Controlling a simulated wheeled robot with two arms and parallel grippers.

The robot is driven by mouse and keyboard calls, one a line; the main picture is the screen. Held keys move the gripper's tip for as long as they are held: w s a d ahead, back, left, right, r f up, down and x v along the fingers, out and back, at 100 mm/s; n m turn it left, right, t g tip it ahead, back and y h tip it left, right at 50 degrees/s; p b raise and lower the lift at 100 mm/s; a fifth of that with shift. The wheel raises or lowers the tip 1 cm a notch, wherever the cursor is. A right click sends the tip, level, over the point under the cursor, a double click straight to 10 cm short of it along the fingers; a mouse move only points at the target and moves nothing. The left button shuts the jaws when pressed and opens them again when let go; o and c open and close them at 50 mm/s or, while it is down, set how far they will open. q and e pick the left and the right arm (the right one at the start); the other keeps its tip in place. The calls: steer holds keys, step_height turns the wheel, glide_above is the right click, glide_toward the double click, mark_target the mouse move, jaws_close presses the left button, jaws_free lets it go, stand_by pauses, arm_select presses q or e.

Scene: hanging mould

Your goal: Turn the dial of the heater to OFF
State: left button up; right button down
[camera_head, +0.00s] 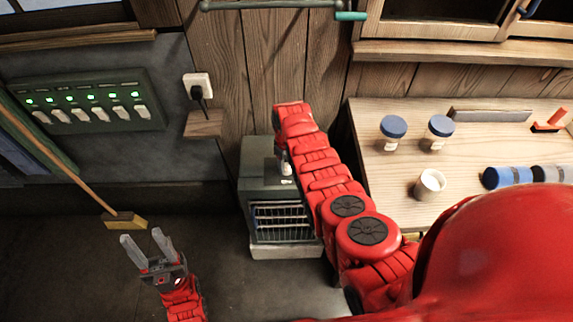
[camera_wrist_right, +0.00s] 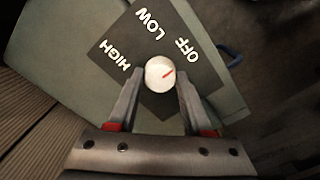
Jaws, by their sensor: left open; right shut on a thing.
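The grey-green heater (camera_head: 262,182) stands on the floor against the wall, with a wire grille in its front. Its dial (camera_wrist_right: 158,73) is a white round knob on a dark plate (camera_wrist_right: 205,75) lettered HIGH, LOW and OFF. My right gripper (camera_wrist_right: 156,88) is shut on the dial, one finger on each side. In the head view it (camera_head: 285,167) reaches down over the heater top. My left gripper (camera_head: 147,246) is open and empty, low at the left.
A wooden workbench (camera_head: 378,178) with jars, a cup (camera_head: 430,184) and rolls stands right of the heater. A switch panel (camera_head: 90,101), a plugged socket (camera_head: 198,86) and a broom (camera_head: 124,220) are at the left. The floor between broom and heater is clear.

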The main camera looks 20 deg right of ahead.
stand_by(0.5)
steer(key=shift+c, duration=1.6)
jaws_free()
steer(key=shift+r, duration=0.1)
step_height(320, 180, up, 8)
steer(key=shift+w+f+b, duration=0.1)
steer(key=shift+b, duration=1.05)
step_height(320, 180, up, 10)
steer(key=f+p, duration=0.1)
steer(key=p, duration=0.6)
glide_above(286, 166)
steer(key=shift+r, duration=0.2)
steer(key=shift+b, duration=0.3)
